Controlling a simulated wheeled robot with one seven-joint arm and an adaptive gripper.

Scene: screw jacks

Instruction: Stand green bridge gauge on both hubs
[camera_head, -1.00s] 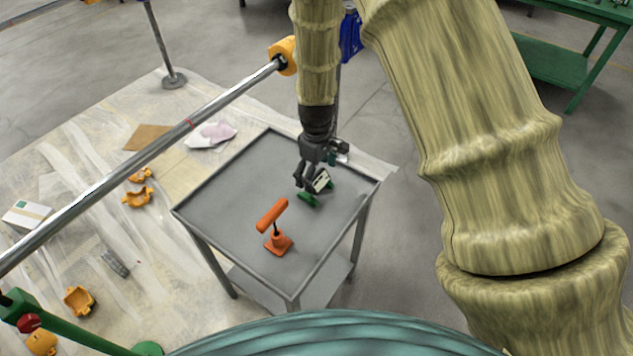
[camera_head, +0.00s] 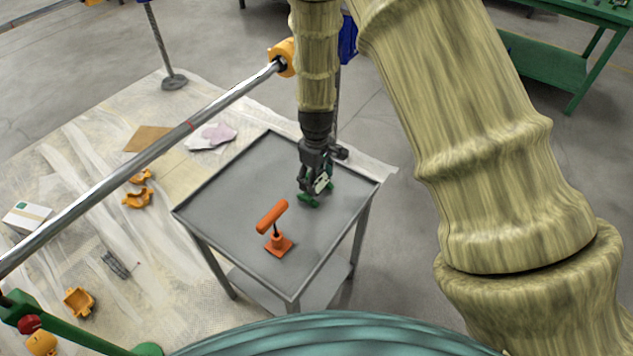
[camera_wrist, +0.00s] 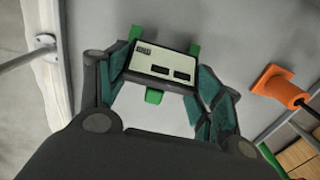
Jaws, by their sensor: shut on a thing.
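The green bridge gauge (camera_head: 321,184) is at the grey tray table's right half. In the wrist view, the gauge (camera_wrist: 163,62) shows a pale panel with dark windows and green parts at its edges. My gripper (camera_head: 313,187) is shut on it, its teal-padded fingers (camera_wrist: 160,84) on either side. Whether the gauge still touches the tray is unclear. An orange collar (camera_head: 283,57), possibly one hub, sits at the far end of a long steel bar (camera_head: 150,148). Another orange part (camera_head: 92,2) is cut off at the top edge. I cannot tell which parts are the two hubs.
An orange T-shaped stand (camera_head: 275,230) stands on the tray table (camera_head: 215,205), left of and nearer than my gripper; its base (camera_wrist: 273,84) shows at right in the wrist view. The bar runs left of the table. Orange pieces (camera_head: 138,197) lie on the floor sheet.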

